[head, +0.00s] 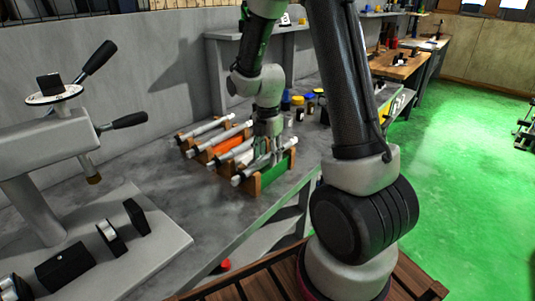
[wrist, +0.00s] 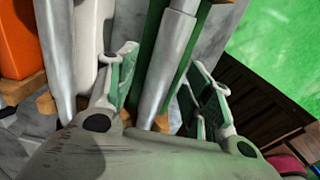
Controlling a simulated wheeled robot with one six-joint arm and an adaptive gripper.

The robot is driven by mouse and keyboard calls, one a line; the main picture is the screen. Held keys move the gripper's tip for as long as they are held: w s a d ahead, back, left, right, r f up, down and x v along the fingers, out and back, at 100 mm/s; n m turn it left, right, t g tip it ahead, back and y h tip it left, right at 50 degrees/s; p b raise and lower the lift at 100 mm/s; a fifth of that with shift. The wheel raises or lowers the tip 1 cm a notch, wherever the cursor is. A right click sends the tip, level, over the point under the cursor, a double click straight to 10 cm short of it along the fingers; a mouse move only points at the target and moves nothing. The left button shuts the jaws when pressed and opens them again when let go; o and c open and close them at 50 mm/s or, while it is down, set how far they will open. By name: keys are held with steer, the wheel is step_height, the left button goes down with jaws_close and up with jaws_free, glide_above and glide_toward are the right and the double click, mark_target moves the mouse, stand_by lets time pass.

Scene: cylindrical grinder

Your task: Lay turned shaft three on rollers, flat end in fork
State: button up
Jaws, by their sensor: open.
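Several turned shafts lie in a row of wooden-ended cradles on the grey bench. The nearest shaft (head: 258,167) lies in the green cradle (head: 279,173). My gripper (head: 268,142) is over this end of the row, pointing down. In the wrist view its open fingers (wrist: 163,88) stand on either side of a stepped metal shaft (wrist: 166,60), with gaps on both sides. Another shaft (wrist: 56,60) lies left of the fingers, near a white cradle (wrist: 90,40). No number shows on any shaft. I cannot make out the rollers or fork for certain.
A grey machine (head: 40,150) with black-handled levers stands at the left. Black blocks (head: 110,238) sit on its pale base. An orange cradle (head: 232,152) is beside the white one. Small jars (head: 298,103) stand behind the row. Bare bench lies between machine and cradles.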

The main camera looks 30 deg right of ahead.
step_height(320, 180, up, 12)
steer(key=s+r+m+t, duration=0.1)
steer(key=s+r+m, duration=0.2)
steer(key=s+m, duration=0.4)
steer(key=s+r+m+t, duration=0.2)
steer(key=s+r+m, duration=0.2)
steer(key=s+m, duration=0.3)
steer(key=s+d+r+m+t, duration=0.1)
steer(key=s+r+m, duration=0.2)
steer(key=s+m, duration=0.4)
steer(key=shift+s+r+m, duration=0.15)
steer(key=shift+s+m, duration=0.2)
steer(key=shift+m, duration=0.35)
steer(key=shift+d, duration=0.1)
stand_by(0.4)
